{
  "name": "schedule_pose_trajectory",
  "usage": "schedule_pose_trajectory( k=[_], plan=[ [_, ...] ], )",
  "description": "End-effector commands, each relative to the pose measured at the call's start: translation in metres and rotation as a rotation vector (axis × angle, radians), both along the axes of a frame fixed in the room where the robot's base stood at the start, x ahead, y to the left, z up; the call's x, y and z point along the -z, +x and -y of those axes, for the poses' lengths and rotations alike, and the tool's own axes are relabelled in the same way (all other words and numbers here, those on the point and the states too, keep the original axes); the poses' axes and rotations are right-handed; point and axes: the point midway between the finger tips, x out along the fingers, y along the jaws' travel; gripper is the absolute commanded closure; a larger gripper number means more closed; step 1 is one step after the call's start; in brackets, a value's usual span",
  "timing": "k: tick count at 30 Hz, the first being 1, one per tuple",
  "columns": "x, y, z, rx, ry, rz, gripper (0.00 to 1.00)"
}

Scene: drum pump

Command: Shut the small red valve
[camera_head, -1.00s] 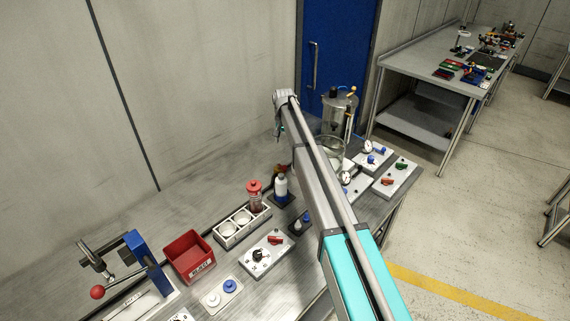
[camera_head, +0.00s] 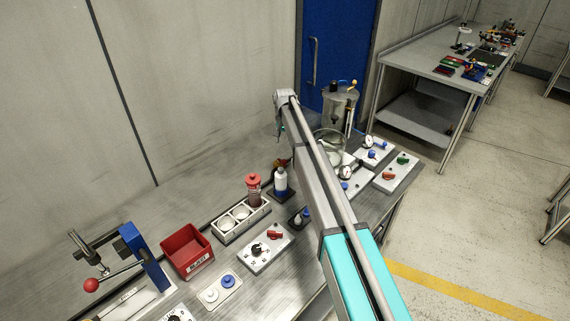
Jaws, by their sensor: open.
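Two red handles show, and I cannot tell for sure which is the small red valve. One red handle (camera_head: 388,176) is on a pale panel at the right end of the bench, beside a green handle (camera_head: 403,159). Another red handle (camera_head: 275,235) is on a white box with a black dial (camera_head: 258,249), nearer to me. My arm reaches across the bench and bends down at its far end. My gripper is not visible; the arm hides part of the bench behind it.
A clear drum (camera_head: 340,108) stands at the back. A red bin (camera_head: 187,251), a red-capped bottle (camera_head: 253,190), a white-and-blue bottle (camera_head: 280,182) and a blue press (camera_head: 146,255) crowd the bench left of my arm. Open floor lies to the right.

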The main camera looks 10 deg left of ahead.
Motion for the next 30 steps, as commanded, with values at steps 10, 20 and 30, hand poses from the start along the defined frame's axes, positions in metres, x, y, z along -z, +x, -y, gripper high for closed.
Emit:
schedule_pose_trajectory(
  k=[10,20,30],
  plan=[
    [0.031,0.000,0.001,0.001,0.000,0.000,0.34],
    [0.055,0.000,0.001,0.002,0.000,0.000,0.34],
    [0.081,0.001,0.002,0.002,0.000,0.000,0.34]
  ],
)
